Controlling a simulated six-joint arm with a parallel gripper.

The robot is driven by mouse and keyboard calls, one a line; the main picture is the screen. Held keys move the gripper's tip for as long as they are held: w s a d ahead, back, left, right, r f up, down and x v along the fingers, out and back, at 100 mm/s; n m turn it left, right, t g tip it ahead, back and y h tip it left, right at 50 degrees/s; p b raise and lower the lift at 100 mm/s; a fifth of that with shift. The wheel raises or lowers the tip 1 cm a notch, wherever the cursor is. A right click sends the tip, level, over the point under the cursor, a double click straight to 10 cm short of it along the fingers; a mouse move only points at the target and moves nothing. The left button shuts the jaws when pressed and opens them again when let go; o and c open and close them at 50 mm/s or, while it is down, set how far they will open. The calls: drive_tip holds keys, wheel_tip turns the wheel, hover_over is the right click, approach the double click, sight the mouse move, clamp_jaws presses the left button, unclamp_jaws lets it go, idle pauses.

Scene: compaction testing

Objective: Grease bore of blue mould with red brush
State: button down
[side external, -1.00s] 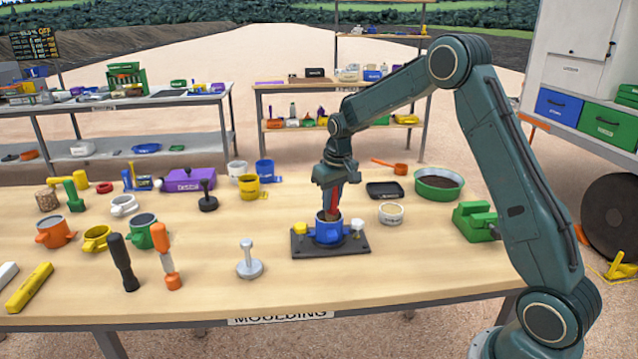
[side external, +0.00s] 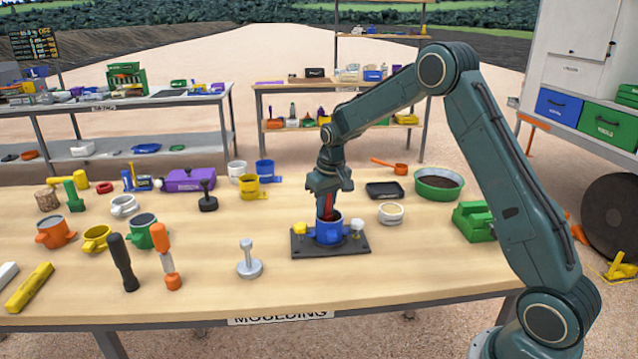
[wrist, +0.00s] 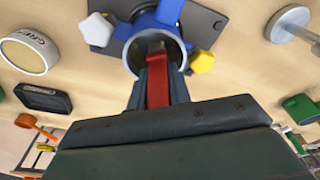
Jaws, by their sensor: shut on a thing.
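The blue mould (side external: 328,234) stands upright on a dark base plate (side external: 350,249) near the middle of the table. My gripper (side external: 327,195) is right above it, pointing down and shut on the red brush (side external: 328,206). The brush's lower end is inside the mould's mouth and the wall hides its tip. In the wrist view the red brush (wrist: 158,88) runs between the fingers into the open bore of the blue mould (wrist: 172,22). I cannot tell whether the bristles touch the bore wall.
A yellow knob (side external: 300,231) and a white knob (side external: 357,227) flank the mould. A cream tin marked GREASE (side external: 390,213), a black tray (side external: 384,190) and a green pan (side external: 438,184) stand to the right. A metal tamper (side external: 249,260) stands left.

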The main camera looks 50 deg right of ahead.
drive_tip(key=shift+a, duration=0.1)
drive_tip(key=shift+s+a+r, duration=0.25)
drive_tip(key=shift+r, duration=0.35)
drive_tip(key=shift+s+a+r, duration=0.25)
drive_tip(key=shift+r, duration=0.3)
drive_tip(key=shift+s+d+f, duration=0.3)
drive_tip(key=shift+f, duration=0.3)
drive_tip(key=shift+s+d+f, duration=0.3)
drive_tip(key=shift+f, duration=0.3)
drive_tip(key=shift+w+d+r, duration=0.3)
drive_tip(key=shift+r, duration=0.35)
drive_tip(key=shift+w+d+r, duration=0.25)
drive_tip(key=shift+w+r, duration=0.05)
drive_tip(key=shift+r, duration=0.3)
drive_tip(key=shift+f, duration=0.1)
drive_tip(key=shift+w+a+f, duration=0.3)
drive_tip(key=shift+f, duration=0.3)
drive_tip(key=shift+w+a+f, duration=0.25)
drive_tip(key=shift+a+f, duration=0.05)
drive_tip(key=shift+f, duration=0.25)
drive_tip(key=shift+r, duration=0.1)
